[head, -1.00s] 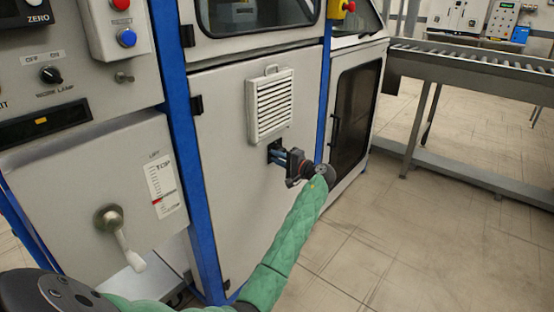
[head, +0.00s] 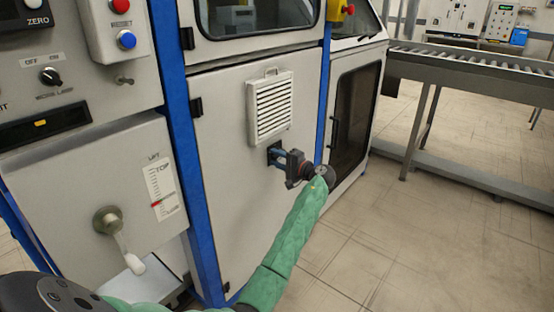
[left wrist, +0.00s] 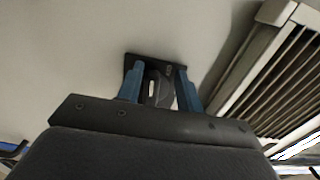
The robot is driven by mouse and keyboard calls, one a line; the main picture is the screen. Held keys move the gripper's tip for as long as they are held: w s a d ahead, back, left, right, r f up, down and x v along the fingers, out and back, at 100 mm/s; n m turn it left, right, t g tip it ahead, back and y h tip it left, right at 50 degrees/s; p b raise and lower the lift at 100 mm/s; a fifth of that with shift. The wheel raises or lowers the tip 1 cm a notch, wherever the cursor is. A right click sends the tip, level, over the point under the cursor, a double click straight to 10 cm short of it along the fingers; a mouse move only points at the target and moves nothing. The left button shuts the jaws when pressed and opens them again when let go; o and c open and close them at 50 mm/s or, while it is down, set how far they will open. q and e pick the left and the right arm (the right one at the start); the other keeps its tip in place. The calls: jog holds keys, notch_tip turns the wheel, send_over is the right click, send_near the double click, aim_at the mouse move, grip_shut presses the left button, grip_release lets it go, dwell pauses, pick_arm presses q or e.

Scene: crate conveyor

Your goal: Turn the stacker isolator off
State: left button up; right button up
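The stacker isolator (left wrist: 160,92) is a dark plate with a grey and black handle on the pale cabinet panel. In the left wrist view it shows between my two blue fingers. In the head view its plate (head: 273,152) is mostly hidden behind my left gripper (head: 278,157), below the louvred vent. My left gripper (left wrist: 159,84) is open, one finger on each side of the handle, with slim gaps showing. Its fingertips are close to the panel; whether they touch the plate I cannot tell. The handle's exact angle is unclear. My right gripper is not in view.
A louvred vent (head: 270,106) juts from the panel just above the gripper. A control panel with a lever (head: 119,240) and buttons (head: 126,39) stands at left. A roller conveyor (head: 470,67) runs at right. The floor (head: 390,250) in front is clear.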

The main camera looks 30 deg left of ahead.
pick_arm(q)
jog(key=shift+w+d+f, duration=0.25)
jog(key=shift+w+f, duration=0.05)
jog(key=shift+w, duration=0.15)
jog(key=shift+s, duration=0.15)
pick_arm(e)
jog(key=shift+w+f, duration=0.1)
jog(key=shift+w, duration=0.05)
pick_arm(q)
jog(key=shift+s, duration=0.1)
